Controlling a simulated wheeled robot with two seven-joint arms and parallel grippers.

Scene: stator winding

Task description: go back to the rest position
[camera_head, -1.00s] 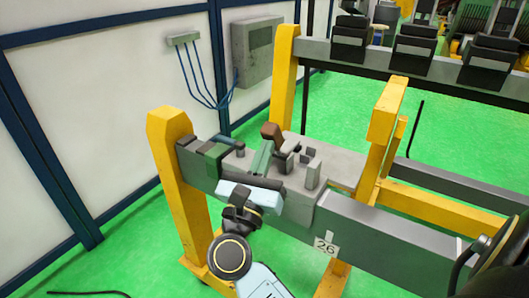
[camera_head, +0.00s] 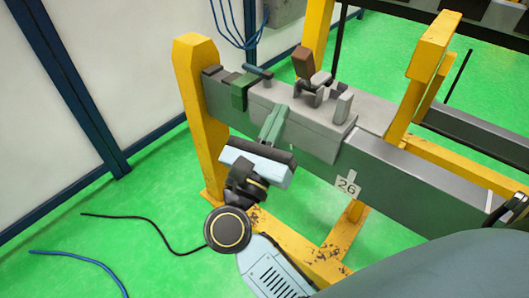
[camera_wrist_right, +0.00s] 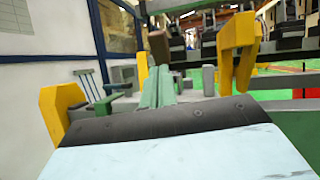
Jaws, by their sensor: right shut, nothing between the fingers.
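My right gripper (camera_head: 275,112) is in front of the grey fixture block (camera_head: 330,133) on the long grey rail (camera_head: 420,190). Its two green fingers are together, with nothing between them, and point away from me toward the block. In the head view the fingertips overlap the block's front edge; I cannot tell whether they touch it. The right wrist view also shows the closed fingers (camera_wrist_right: 158,88) beyond the black and light-blue palm. My left gripper is not in view.
Yellow posts (camera_head: 195,110) carry the rail. A brown block (camera_head: 303,62) and small grey clamps stand on the fixture. A black cable (camera_head: 150,222) and a blue cable (camera_head: 85,258) lie on the green floor, which is open at the left. A white wall panel (camera_head: 110,80) stands behind.

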